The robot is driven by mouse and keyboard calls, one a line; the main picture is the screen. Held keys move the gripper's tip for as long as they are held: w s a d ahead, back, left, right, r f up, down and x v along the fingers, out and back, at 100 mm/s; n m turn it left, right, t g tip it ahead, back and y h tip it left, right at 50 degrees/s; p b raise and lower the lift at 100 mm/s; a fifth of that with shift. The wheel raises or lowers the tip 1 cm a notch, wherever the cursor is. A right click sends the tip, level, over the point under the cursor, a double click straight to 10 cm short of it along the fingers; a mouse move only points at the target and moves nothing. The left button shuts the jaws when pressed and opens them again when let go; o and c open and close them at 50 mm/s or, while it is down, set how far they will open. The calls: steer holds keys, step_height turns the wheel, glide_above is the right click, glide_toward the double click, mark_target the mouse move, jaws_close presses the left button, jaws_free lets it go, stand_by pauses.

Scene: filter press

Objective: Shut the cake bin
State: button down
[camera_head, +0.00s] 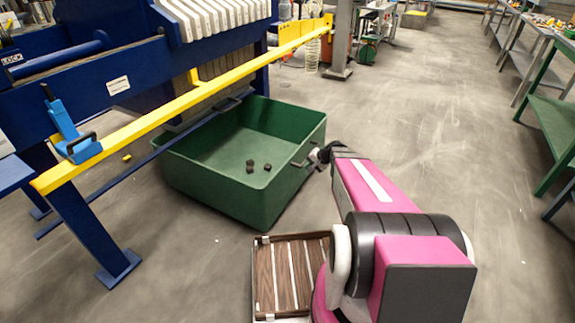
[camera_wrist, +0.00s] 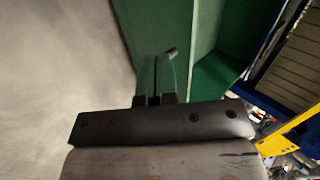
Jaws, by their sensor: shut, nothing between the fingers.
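The cake bin is a green open-topped box (camera_head: 215,190) on the floor, standing out in front of the blue filter press, with its back part close under the press. A few small dark lumps (camera_head: 251,166) lie in it. A dark handle (camera_head: 301,160) shows on its right wall. My gripper (camera_head: 318,157) is at that right wall, close to the handle; its fingertips are small and partly hidden by my wrist. In the wrist view my gripper (camera_wrist: 159,78) is shut and empty, pointing along the green bin wall (camera_wrist: 238,35). Contact with the bin cannot be told.
A yellow rail (camera_head: 150,118) runs across the press front above the bin. Blue press legs (camera_head: 90,225) stand to the left. The grey floor to the right of the bin is clear.

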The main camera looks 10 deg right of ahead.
mark_target(284, 168)
steer(key=shift+m+t+y, duration=0.3)
steer(key=shift+m+t, duration=0.2)
steer(key=w+a+f, duration=0.2)
steer(key=w, duration=0.1)
steer(key=w+a+f, duration=0.2)
steer(key=w+f, duration=0.1)
steer(key=w+a+f, duration=0.2)
steer(key=w+f, duration=0.1)
steer(key=shift+a, duration=0.4)
steer(key=shift+w+a+r, duration=0.1)
steer(key=shift+w+a, duration=0.25)
steer(key=shift+a, duration=0.35)
steer(key=w+a, duration=1.1)
steer(key=a, duration=0.5)
steer(key=w+a, duration=1.2)
steer(key=a, duration=0.4)
steer(key=w+a, duration=1.1)
steer(key=a, duration=0.6)
steer(key=shift+w, duration=0.35)
